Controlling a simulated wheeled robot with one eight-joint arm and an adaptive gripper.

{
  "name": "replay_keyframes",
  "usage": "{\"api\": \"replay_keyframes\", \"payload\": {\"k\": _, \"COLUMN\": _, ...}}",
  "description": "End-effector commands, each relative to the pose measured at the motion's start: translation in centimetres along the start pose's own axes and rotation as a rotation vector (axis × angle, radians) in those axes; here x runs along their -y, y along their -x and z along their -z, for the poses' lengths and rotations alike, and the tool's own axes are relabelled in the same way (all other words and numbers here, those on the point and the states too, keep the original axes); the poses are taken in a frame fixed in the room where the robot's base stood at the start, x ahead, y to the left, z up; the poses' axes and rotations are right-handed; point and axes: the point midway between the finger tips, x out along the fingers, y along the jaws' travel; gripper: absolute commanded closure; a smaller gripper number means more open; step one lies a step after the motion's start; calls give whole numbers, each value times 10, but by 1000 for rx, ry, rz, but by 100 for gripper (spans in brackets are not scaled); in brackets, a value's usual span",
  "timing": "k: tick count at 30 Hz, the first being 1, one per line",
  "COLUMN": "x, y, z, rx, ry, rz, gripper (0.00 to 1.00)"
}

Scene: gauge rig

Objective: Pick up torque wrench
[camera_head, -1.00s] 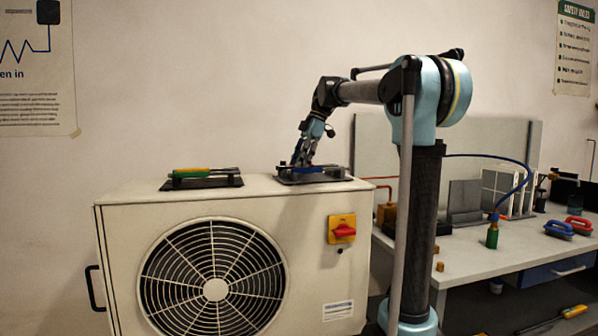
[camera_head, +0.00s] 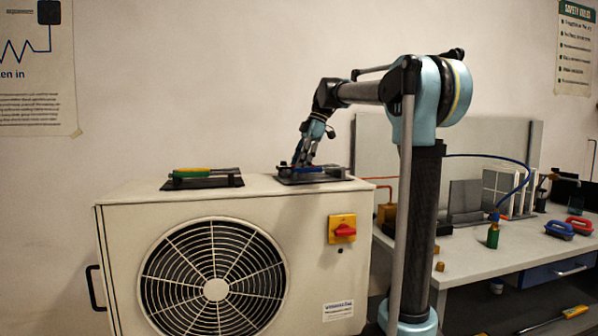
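A blue-handled tool (camera_head: 326,169) lies on a dark tray (camera_head: 338,178) on top of the white fan unit, at its right end. A second tool with a green and yellow handle (camera_head: 192,173) lies on another dark tray (camera_head: 230,183) at the left end. I cannot tell by name which one is the torque wrench. My gripper (camera_head: 299,164) points down at the left part of the blue-handled tool, at or just above it. The fingers are small and overlap the handle, so I cannot tell whether they are closed on it.
The white fan unit (camera_head: 125,250) has a red and yellow switch (camera_head: 342,229) on its front. A workbench (camera_head: 480,256) at right holds a green bottle (camera_head: 493,234), blue and red items and upright panels. Unit top between the trays is clear.

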Motion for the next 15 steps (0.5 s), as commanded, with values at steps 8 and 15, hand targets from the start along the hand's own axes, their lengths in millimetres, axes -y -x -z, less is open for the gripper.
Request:
{"api": "replay_keyframes", "payload": {"k": 8, "x": 0, "y": 0, "z": 0, "rx": 0, "ry": 0, "rz": 0, "gripper": 100}}
{"api": "replay_keyframes", "payload": {"k": 15, "x": 0, "y": 1, "z": 0, "rx": 0, "ry": 0, "rz": 0, "gripper": 100}}
